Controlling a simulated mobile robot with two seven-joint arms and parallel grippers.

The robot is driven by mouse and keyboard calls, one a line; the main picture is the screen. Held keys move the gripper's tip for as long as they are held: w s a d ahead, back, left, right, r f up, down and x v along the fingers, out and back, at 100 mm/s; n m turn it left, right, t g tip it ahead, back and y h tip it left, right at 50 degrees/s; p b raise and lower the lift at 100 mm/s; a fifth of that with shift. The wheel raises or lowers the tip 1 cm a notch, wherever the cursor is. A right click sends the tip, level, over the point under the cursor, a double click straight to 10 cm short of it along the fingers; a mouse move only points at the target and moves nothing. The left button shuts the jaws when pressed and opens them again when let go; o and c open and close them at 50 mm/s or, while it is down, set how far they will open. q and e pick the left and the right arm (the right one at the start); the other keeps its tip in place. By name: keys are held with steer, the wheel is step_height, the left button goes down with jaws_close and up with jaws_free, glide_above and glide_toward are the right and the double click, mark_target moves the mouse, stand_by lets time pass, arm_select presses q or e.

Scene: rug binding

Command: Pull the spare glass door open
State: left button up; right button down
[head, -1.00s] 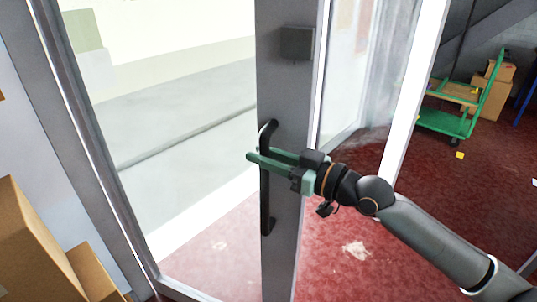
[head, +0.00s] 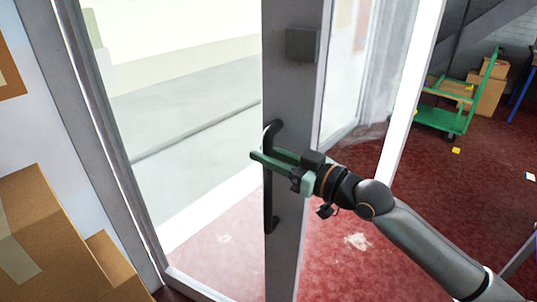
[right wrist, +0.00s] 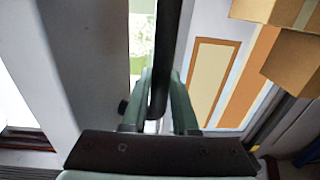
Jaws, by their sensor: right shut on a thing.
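The glass door has a grey upright stile (head: 290,90) with a large clear pane (head: 185,130) to its left. A black vertical bar handle (head: 268,205) is fixed to the stile. My right gripper (head: 268,158) reaches in from the right, with its green fingers shut on the upper part of the handle. In the right wrist view the dark handle (right wrist: 168,40) runs between the two fingers of the gripper (right wrist: 160,88). The fingers hide part of the handle. I cannot tell how far the door stands open. My left gripper is not in view.
Cardboard boxes (head: 50,235) stand close at the lower left. A green cart (head: 445,119) and more boxes (head: 485,95) stand at the far right. A white post (head: 410,100) rises right of the stile.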

steer(key=c, duration=0.7)
jaws_free()
steer(key=shift+b+v, duration=1.55)
steer(key=shift+v, duration=4.7)
